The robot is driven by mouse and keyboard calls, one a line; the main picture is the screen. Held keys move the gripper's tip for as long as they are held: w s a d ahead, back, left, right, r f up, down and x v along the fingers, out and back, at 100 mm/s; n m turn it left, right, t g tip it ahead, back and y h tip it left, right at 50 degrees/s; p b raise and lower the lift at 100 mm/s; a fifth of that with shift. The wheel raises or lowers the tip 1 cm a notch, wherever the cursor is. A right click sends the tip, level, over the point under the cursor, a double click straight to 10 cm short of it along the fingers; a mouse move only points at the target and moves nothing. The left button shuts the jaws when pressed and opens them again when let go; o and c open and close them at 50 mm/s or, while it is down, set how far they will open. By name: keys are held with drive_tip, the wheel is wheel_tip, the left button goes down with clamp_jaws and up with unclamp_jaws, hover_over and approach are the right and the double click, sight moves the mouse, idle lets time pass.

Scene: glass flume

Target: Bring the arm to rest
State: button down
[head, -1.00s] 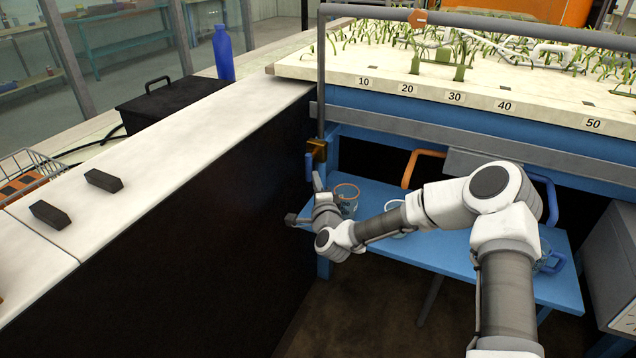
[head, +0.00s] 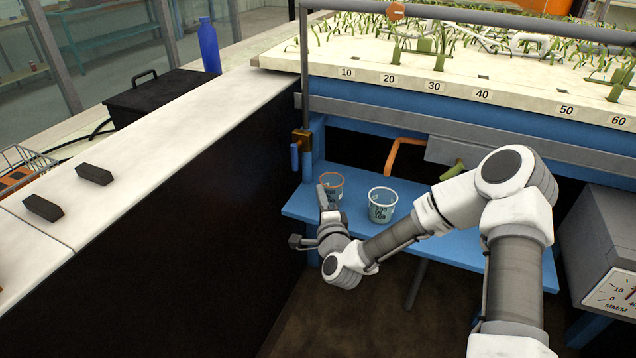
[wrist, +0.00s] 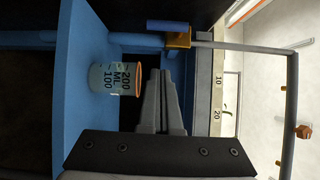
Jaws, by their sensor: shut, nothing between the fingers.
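My arm reaches in from the lower right in the head view, bent at the elbow, with my gripper (head: 322,190) low over the left end of the blue shelf (head: 440,234). The gripper is shut and empty; its dark fingers (wrist: 161,98) lie together in the wrist view. An orange-rimmed beaker (head: 335,178) stands on the shelf just behind the fingertips, partly hidden by them. It also shows in the wrist view (wrist: 113,78), left of the fingers and apart from them in that picture. A white-rimmed beaker (head: 381,208) stands to its right.
A valve with a blue handle (head: 295,157) hangs on the pipe above the shelf's left end. The pale counter (head: 190,132) with its dark side wall runs along the left. The planted flume bed (head: 420,75) is above the shelf. A grey gauge box (head: 606,250) stands at right.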

drive_tip(key=s+d+r+n+g+h, duration=0.3)
drive_tip(key=s+d+r+n+g, duration=0.65)
drive_tip(key=s+r+n, duration=0.45)
drive_tip(key=s+d+r+n+g, duration=0.1)
drive_tip(key=s+d+r, duration=0.15)
drive_tip(key=s, duration=0.45)
drive_tip(key=s+d+r+g+h+p, duration=0.1)
drive_tip(key=s+d+r, duration=0.15)
drive_tip(key=s, duration=0.45)
drive_tip(key=s+d+r+n+g, duration=0.1)
drive_tip(key=s+d, duration=0.2)
drive_tip(key=s, duration=0.5)
wheel_tip(320, 180, up, 20)
drive_tip(key=p, duration=2)
drive_tip(key=shift+w+a, duration=0.25)
drive_tip(key=shift+w, duration=0.05)
